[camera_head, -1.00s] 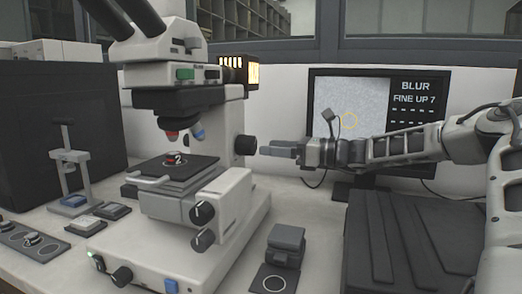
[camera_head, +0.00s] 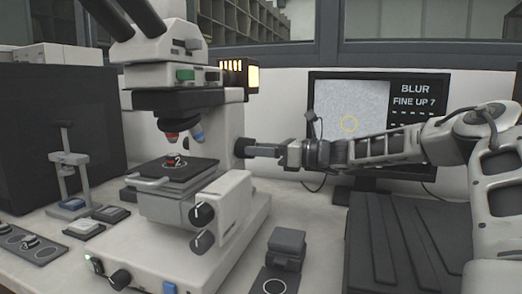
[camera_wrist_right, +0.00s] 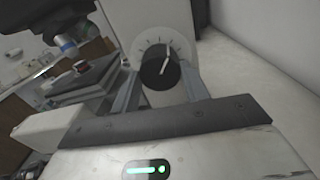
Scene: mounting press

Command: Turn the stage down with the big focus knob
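The microscope stage (camera_head: 190,171) is a dark plate with a small sample marked "2" (camera_head: 174,159) on it, below the objectives. A black round knob (camera_head: 239,147) sticks out from the right side of the microscope's upright. In the right wrist view this knob (camera_wrist_right: 160,72) has a white pointer line and a pale dial with tick marks behind it. Two more black knobs (camera_head: 202,214) sit one above the other on the lower body. My right gripper (camera_head: 260,150) is at the side knob. Its fingers (camera_wrist_right: 160,88) stand either side of the knob with apparent gaps. My left gripper is out of view.
The monitor (camera_head: 352,112) reads "BLUR" and "FINE UP 7". A dark ribbed case (camera_head: 410,235) lies below my right arm. A small grey block (camera_head: 287,243) stands on the bench right of the microscope base. A small press (camera_head: 68,170) stands at the left.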

